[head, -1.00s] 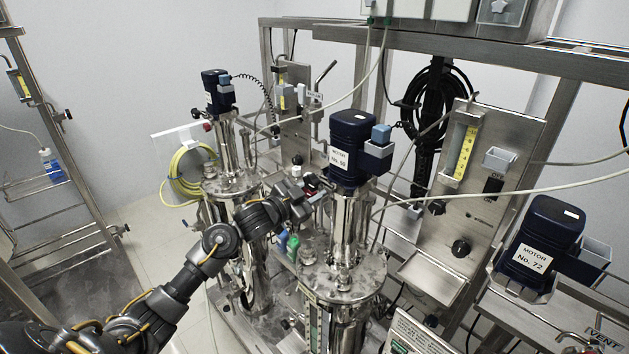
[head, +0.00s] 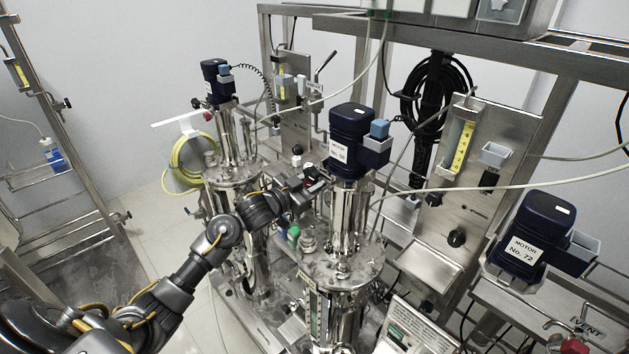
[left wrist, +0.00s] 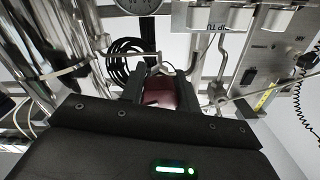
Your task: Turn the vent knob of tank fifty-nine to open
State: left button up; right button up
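The tank of motor No. 59 is a shiny steel vessel (head: 345,272) in the middle of the head view. Its dark blue motor (head: 352,130) stands on top with a white label. My left gripper (head: 314,184) reaches in from the left, just left of the tank's upper part below the motor. A dark red knob (left wrist: 160,93) sits between its two dark fingers in the left wrist view, with both fingers against its sides. The knob's marking and its turned position are hidden. My right gripper is not in view.
A second steel tank (head: 233,175) with a blue motor stands behind my left arm. Motor No. 72 (head: 535,232) is at the right, with a VENT sign below it. Steel frame posts, a control panel (head: 478,190) and loose hoses surround the middle tank.

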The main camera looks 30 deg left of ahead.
pick_arm(q)
jog(key=o, duration=0.5)
jog(key=shift+c, duration=0.2)
jog(key=b+v, duration=0.3)
jog(key=v, duration=0.7)
jog(key=shift+s+a+b, duration=0.2)
jog(key=shift+s+b, duration=0.15)
